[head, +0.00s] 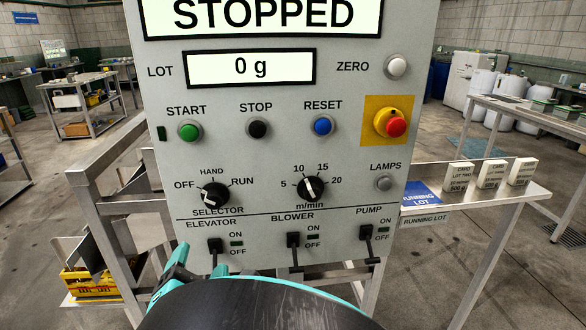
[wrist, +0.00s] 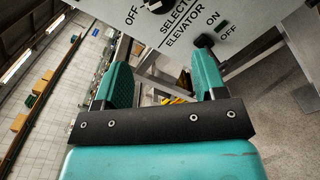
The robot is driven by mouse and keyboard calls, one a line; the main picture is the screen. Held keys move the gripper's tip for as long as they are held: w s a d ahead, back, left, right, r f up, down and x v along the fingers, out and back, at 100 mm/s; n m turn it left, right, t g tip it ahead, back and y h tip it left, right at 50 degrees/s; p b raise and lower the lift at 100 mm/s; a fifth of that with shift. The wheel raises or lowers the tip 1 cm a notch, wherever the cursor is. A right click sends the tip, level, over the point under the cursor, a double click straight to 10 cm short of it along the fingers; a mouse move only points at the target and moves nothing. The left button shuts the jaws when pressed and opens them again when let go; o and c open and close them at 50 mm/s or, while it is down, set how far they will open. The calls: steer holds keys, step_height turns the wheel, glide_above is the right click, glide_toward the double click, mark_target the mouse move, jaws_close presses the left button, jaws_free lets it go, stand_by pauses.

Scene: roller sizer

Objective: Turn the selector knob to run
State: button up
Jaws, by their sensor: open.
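The black selector knob (head: 214,195) sits at the lower left of the grey control panel (head: 350,80), with OFF, HAND and RUN printed around it. Its white mark is small and seems to lie toward the lower left; I cannot read the setting surely. In the wrist view the knob (wrist: 159,5) is cut by the top edge. My gripper (wrist: 160,70) is open, with its two teal fingers apart and nothing between them. In the head view, my gripper (head: 172,270) is below the knob, partly hidden by my dark wrist.
The elevator switch (head: 215,246), blower switch (head: 293,240) and pump switch (head: 366,233) jut out below the knob. The speed knob (head: 311,188) is to its right. A red emergency button (head: 396,127) stands higher right.

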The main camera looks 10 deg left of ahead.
mark_target(213, 204)
steer(key=p+x, duration=0.5)
steer(key=x, duration=1.2)
steer(key=shift+w+d+r, duration=0.1)
steer(key=shift+w, duration=0.05)
steer(key=c, duration=0.9)
